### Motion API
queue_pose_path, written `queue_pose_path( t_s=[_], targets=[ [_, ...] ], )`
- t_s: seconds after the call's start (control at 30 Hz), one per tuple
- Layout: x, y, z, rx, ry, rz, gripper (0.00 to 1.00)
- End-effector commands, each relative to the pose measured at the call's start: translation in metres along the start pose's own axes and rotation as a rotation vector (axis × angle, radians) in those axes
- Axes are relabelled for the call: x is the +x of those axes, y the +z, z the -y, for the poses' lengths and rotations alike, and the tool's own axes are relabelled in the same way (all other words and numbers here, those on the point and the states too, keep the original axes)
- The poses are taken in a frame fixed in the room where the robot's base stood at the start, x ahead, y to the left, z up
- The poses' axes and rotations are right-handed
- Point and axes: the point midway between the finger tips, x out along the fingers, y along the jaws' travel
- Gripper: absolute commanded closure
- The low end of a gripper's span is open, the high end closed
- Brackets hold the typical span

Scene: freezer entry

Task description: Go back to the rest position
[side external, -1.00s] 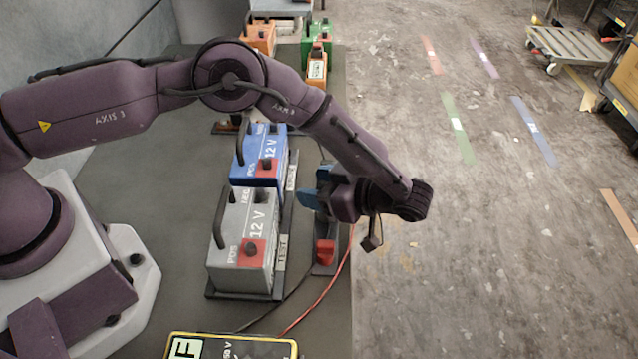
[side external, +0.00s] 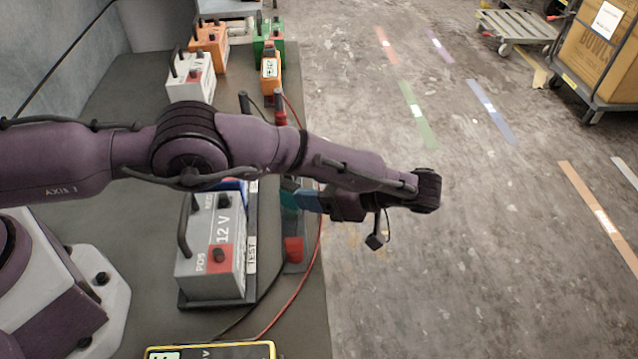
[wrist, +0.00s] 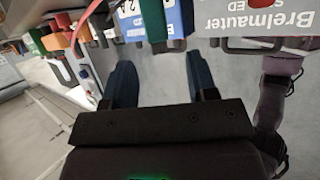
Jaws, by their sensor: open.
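My gripper (side external: 300,198) is in the side external view, beside the right edge of the bench and level with the batteries. In the wrist view my gripper (wrist: 160,80) shows two blue fingers spread apart with nothing between them. A grey 12 V battery (side external: 212,245) stands on a black tray at the near end. A blue battery (side external: 236,186) behind it is mostly hidden by my arm. Red and black probes stand by the bench edge, a red one (side external: 294,250) close below my gripper.
A yellow-edged meter (side external: 210,351) lies at the front with red and black leads. A cart with a brown box (side external: 590,60) stands far right. The floor beside the bench is open.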

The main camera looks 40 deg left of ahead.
Motion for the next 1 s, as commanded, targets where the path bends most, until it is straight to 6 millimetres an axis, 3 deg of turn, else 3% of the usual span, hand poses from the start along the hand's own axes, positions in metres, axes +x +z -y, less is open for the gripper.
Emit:
queue_pose_path(
  t_s=[0.63,0.87,1.0],
  targets=[
    [-0.007,0.005,-0.004,-0.025,0.034,0.039,0.47],
    [-0.002,0.038,-0.056,-0.113,0.38,0.164,0.47],
    [-0.034,0.032,-0.108,-0.116,0.741,0.302,0.47]
  ],
)
